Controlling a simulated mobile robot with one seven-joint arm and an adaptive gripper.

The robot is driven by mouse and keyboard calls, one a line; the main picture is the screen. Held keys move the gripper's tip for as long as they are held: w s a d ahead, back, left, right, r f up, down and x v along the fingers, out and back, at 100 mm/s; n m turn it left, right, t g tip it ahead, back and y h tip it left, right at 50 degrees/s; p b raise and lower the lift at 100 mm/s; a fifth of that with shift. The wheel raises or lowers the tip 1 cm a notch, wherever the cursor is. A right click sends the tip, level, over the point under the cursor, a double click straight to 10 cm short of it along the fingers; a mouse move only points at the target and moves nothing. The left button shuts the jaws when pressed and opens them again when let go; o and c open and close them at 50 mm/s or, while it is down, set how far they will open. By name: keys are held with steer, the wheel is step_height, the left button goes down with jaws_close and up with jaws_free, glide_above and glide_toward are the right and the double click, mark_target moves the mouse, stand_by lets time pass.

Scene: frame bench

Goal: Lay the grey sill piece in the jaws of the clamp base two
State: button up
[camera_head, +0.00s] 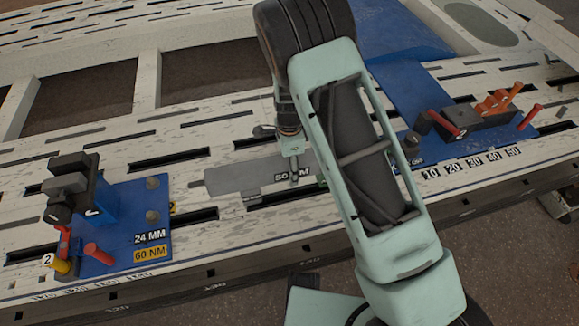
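Clamp base two (125,205) stands at the left on a blue plate. It has dark grey jaws (68,180) at its top, a figure 2 on its side, and tags reading 24 MM and 60 NM. I see nothing clearly laid in the jaws. A flat grey piece (235,178), which looks like the sill piece, lies over the slotted bench top in the middle. My gripper (292,165) points down at its right part, beside a tag reading 50. My arm hides part of this area, and I cannot tell whether the fingers hold the piece.
Another clamp (480,115) with red and orange handles stands on a blue plate at the right, by labels 10 to 50. The white slotted bench top (225,235) is clear between the grey piece and clamp base two.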

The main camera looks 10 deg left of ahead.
mark_target(278, 168)
jaws_close()
steer(key=shift+w+r, duration=0.1)
steer(key=shift+w, duration=0.05)
steer(key=shift+r, duration=0.5)
step_height(278, 168, up, 2)
steer(key=shift+r+p, duration=0.15)
steer(key=shift+p, duration=0.4)
steer(key=s+a+r, duration=0.1)
steer(key=r, duration=0.1)
steer(key=s+r+p, duration=0.1)
steer(key=s+a+r+p, duration=0.1)
steer(key=s+r, duration=0.1)
steer(key=shift+a+r, duration=0.3)
steer(key=s+a+r+p, duration=0.2)
steer(key=s+a+r, duration=0.25)
steer(key=s, duration=0.25)
steer(key=w+d+r+n+p, duration=0.1)
steer(key=d+r+n+p, duration=0.5)
steer(key=d+r+p, duration=0.3)
steer(key=w+d+r+n+p, duration=0.2)
steer(key=d+r+n+p, duration=0.4)
steer(key=d+r+p, duration=0.4)
steer(key=d+p, duration=0.6)
steer(key=d, duration=0.6)
steer(key=shift+w+n+p, duration=0.3)
steer(key=shift+n+p, duration=0.05)
steer(key=shift+n, duration=0.05)
